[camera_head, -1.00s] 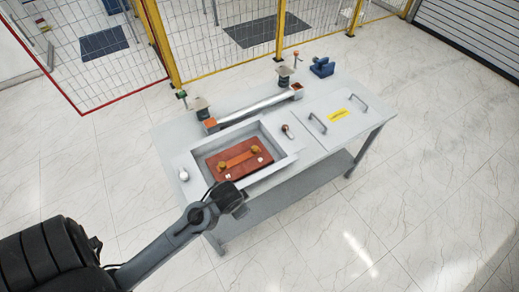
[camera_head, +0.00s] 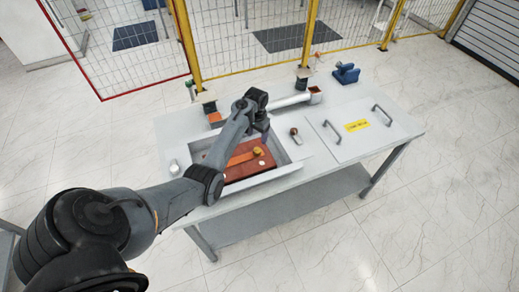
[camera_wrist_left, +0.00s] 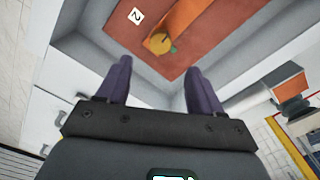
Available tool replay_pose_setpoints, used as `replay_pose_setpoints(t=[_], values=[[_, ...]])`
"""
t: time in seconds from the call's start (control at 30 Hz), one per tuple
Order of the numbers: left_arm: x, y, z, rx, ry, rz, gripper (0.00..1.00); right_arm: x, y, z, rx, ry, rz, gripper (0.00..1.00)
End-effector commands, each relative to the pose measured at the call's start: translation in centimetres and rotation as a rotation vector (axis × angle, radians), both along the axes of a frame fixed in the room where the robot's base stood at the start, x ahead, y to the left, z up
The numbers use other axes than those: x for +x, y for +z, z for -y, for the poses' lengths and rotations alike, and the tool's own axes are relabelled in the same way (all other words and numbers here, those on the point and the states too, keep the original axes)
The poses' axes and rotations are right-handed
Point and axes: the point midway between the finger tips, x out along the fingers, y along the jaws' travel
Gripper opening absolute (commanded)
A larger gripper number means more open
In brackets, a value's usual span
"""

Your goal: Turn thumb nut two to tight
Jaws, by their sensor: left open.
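In the left wrist view, a brass thumb nut (camera_wrist_left: 160,41) sits on an orange bar (camera_wrist_left: 186,12), beside a white label "2" (camera_wrist_left: 136,16) on the red-brown board. A small green spot shows at the nut's edge. My left gripper (camera_wrist_left: 158,72) is open and empty, with the nut ahead between the lines of its fingers, apart from them. In the head view, my left gripper (camera_head: 260,115) is above the back of the recessed box. A brass nut (camera_head: 258,151) shows at the bar's right end; my arm hides the bar's left end. My right gripper is not in view.
The recessed box's grey walls (camera_head: 285,172) surround the board. A metal cylinder (camera_head: 290,100) lies behind it, and a small knob (camera_head: 295,133) stands to its right. A panel with two handles (camera_head: 332,132) fills the table's right side. A blue object (camera_head: 345,73) stands at the back.

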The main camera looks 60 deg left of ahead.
Motion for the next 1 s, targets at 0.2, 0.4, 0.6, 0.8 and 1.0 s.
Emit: replay_pose_setpoints(t=[0.2, 0.4, 0.6, 0.8, 1.0], values=[[-0.1, -3.5, 0.0, 0.001, 0.0, -0.004, 0.66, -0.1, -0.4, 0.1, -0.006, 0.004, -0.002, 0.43], [-0.1, -6.7, 0.0, 0.001, -0.001, -0.004, 0.66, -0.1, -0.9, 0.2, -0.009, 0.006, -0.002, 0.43], [-0.1, -8.6, 0.0, 0.003, 0.0, -0.002, 0.66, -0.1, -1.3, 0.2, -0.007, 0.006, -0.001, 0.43], [-0.1, -9.3, 0.0, 0.004, 0.0, -0.001, 0.66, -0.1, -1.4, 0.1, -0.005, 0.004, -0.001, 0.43], [-0.1, -9.3, 0.0, 0.004, 0.0, -0.001, 0.66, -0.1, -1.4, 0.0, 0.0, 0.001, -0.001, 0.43]])
